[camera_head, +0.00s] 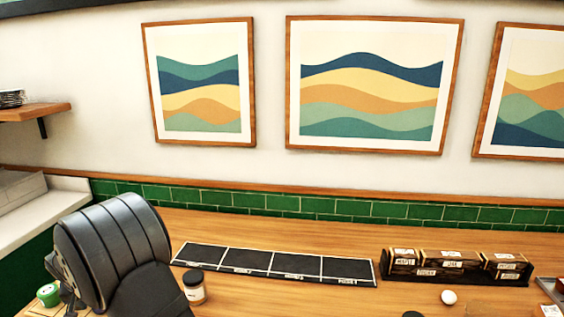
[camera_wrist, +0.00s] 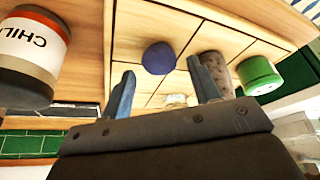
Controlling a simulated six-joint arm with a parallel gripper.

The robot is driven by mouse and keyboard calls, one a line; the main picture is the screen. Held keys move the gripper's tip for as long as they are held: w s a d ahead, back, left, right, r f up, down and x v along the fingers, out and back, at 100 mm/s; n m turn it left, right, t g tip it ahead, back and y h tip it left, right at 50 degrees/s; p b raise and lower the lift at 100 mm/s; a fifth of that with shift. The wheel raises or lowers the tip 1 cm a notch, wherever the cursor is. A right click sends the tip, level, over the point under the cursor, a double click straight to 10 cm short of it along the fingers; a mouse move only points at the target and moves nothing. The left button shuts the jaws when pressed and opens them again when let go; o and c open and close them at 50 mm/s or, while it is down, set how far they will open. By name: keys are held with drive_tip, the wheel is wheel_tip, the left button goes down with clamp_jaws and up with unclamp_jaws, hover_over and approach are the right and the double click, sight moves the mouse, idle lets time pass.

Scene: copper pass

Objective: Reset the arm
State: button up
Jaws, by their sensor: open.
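My gripper (camera_wrist: 162,72) shows in the wrist view with its two blue-grey fingers spread apart. Nothing is held between the fingers. A purple ball (camera_wrist: 159,57) appears beyond the gap, apart from the fingers. In the head view my dark arm (camera_head: 115,250) fills the lower left, above the wooden counter (camera_head: 225,231). The gripper's fingertips cannot be made out in that view.
A chili jar (camera_wrist: 30,55), a speckled cylinder (camera_wrist: 216,70) and a green-lidded container (camera_wrist: 259,76) surround the gripper.

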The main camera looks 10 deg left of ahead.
drive_tip(key=v, duration=1)
drive_tip(key=x, duration=1.2)
drive_tip(key=shift+f, duration=0.1)
wheel_tip(320, 180, up, 5)
drive_tip(key=shift+f, duration=0.2)
drive_tip(key=w+d+r, duration=0.5)
drive_tip(key=d+r, duration=0.2)
drive_tip(key=d, duration=0.4)
drive_tip(key=w+d+f+m+h, duration=0.1)
drive_tip(key=w+d+m, duration=0.2)
drive_tip(key=w+d, duration=0.5)
drive_tip(key=w+d+m+h, duration=0.2)
drive_tip(key=w+d+m, duration=0.25)
drive_tip(key=d, duration=0.65)
drive_tip(key=w+d+m+h, duration=0.1)
drive_tip(key=d+m, duration=0.2)
drive_tip(key=d, duration=0.8)
drive_tip(key=w+d+m+h, duration=0.1)
drive_tip(key=d+m, duration=0.2)
drive_tip(key=d, duration=0.9)
drive_tip(key=w+d+f+m+g+h, duration=0.1)
drive_tip(key=w+d+m, duration=0.1)
drive_tip(key=d, duration=0.9)
drive_tip(key=shift+d+m, duration=0.25)
drive_tip(key=shift+m, duration=0.6)
drive_tip(key=shift+w, duration=0.15)
